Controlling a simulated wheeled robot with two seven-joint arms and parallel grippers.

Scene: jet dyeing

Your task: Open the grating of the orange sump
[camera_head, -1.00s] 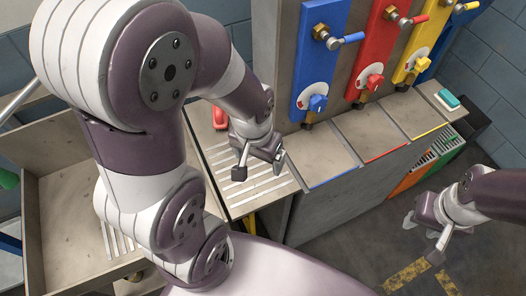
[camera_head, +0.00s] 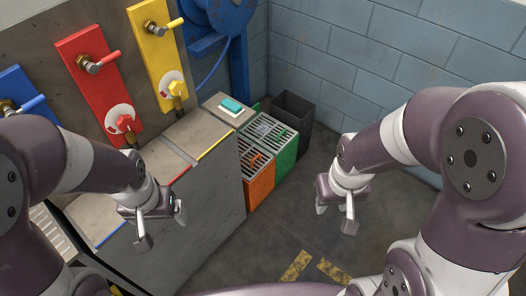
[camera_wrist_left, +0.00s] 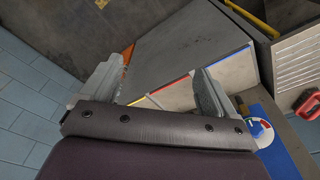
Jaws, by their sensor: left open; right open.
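The orange sump (camera_head: 261,190) stands on the floor at the right end of the grey counter in the head view. Its slatted metal grating (camera_head: 255,165) lies over its top. In the left wrist view only a sliver of orange (camera_wrist_left: 128,53) shows beside the left finger. My left gripper (camera_head: 162,222) is open and empty, in front of the counter and left of the sump. My right gripper (camera_head: 335,213) is open and empty, above the floor to the right of the sump. Neither gripper touches the grating.
A green sump (camera_head: 287,158) with a similar grating adjoins the orange one. A dark bin (camera_head: 293,115) stands behind it by the block wall. Red (camera_head: 100,82) and yellow (camera_head: 157,50) valve panels rise behind. The floor in front is free.

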